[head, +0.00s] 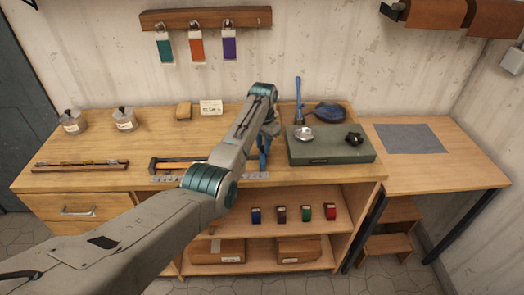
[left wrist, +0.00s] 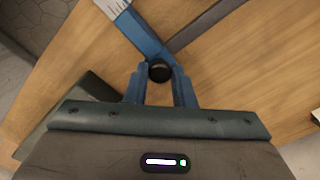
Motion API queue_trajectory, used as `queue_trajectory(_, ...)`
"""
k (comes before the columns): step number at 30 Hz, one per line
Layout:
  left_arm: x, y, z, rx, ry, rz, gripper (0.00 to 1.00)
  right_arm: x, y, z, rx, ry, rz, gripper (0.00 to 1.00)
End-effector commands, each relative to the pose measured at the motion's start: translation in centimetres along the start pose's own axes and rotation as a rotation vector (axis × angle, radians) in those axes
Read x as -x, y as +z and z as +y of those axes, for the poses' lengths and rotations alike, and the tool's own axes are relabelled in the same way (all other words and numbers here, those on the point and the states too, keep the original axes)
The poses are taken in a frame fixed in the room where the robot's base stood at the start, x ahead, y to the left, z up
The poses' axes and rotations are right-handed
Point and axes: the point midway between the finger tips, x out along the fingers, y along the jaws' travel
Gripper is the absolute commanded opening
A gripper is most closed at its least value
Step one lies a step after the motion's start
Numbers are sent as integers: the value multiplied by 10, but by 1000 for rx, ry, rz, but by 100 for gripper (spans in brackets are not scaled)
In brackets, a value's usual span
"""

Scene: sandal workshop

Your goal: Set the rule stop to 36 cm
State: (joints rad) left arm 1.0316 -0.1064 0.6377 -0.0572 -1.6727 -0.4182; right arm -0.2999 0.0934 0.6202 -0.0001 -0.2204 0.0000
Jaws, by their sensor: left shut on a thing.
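The rule (head: 168,179) lies along the front edge of the workbench, with a dark bar behind it; my left arm hides its middle. In the left wrist view the rule's white scale (left wrist: 113,5) shows at the top, beside a blue piece that looks like the rule stop (left wrist: 146,38). My left gripper (head: 263,166) is down at the right part of the rule. In the left wrist view its blue fingers (left wrist: 160,80) are shut on a round black knob (left wrist: 160,71) at the stop. The stop's exact scale reading cannot be made out. My right gripper is not in view.
A green-grey block (head: 330,152) with a metal dish (head: 303,133) and a black knob stands right of my gripper. Two lidded jars (head: 124,119) stand back left. Shelves below hold small coloured items and boxes. The side table (head: 455,150) has a grey mat (head: 411,139).

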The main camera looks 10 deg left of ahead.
Motion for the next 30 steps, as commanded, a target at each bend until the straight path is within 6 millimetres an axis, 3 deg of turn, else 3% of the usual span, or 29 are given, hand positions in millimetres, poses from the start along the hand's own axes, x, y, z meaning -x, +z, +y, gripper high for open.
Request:
queue_trajectory(6, 1, -2, 3, -4, 4, 5, 0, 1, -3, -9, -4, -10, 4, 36)
queue_trajectory(7, 1, -2, 3, -4, 4, 5, 29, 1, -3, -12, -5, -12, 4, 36)
queue_trajectory(10, 1, -2, 3, -4, 4, 5, 45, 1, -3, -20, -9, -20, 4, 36)
queue_trajectory(20, 4, -1, 2, -2, 1, 5, 45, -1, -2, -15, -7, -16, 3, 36)
queue_trajectory(23, 15, -2, 1, -2, 0, 6, 45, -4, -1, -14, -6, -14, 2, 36)
queue_trajectory(30, 62, -3, 2, -3, -1, 8, 45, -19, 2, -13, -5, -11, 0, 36)
